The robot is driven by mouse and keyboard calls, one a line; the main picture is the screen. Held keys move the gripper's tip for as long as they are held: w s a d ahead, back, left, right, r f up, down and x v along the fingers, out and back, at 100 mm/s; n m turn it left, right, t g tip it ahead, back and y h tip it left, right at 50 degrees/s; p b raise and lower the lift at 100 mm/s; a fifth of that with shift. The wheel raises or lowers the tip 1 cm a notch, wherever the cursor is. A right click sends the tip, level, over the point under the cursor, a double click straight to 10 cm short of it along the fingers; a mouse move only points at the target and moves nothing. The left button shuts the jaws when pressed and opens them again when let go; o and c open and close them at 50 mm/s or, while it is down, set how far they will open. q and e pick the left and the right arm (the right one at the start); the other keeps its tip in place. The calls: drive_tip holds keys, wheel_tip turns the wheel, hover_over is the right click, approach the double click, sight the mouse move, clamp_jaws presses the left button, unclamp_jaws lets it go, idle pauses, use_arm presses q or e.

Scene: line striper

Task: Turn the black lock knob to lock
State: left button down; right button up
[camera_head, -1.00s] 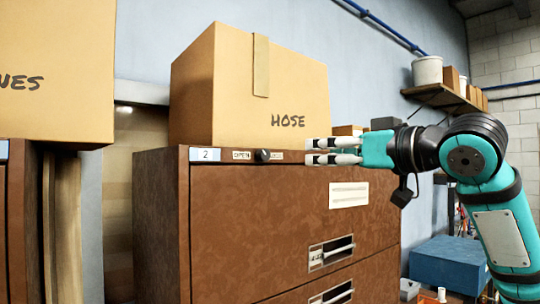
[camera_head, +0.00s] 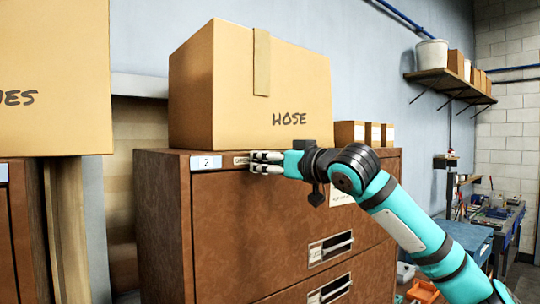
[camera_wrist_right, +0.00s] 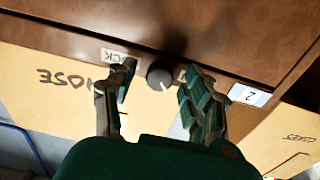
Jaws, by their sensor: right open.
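The round black lock knob (camera_wrist_right: 160,75) shows in the right wrist view on the front top edge of the brown cabinet (camera_head: 285,220). A white mark is on its face. My right gripper (camera_head: 266,162) is open at the cabinet's top front edge. In the wrist view its two fingers (camera_wrist_right: 158,88) stand on either side of the knob, with a visible gap at the left. In the head view the fingers hide the knob. The "LOCK" label (camera_wrist_right: 115,57) appears upside down left of the knob in the wrist view. My left gripper is not in view.
A cardboard box marked "HOSE" (camera_head: 250,90) sits on the cabinet just above the gripper. A "2" label (camera_head: 206,162) is left of the fingers. Small boxes (camera_head: 365,133) stand at the cabinet's right rear. Another cardboard box (camera_head: 55,80) is at far left.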

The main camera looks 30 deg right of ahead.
clamp_jaws()
idle(0.4)
drive_tip(key=shift+m, duration=0.3)
drive_tip(key=m+b, duration=0.2)
drive_tip(key=m, duration=0.1)
drive_tip(key=shift+a+f, duration=0.1)
drive_tip(key=shift+m+b, duration=2)
drive_tip(key=shift+m, duration=5.1)
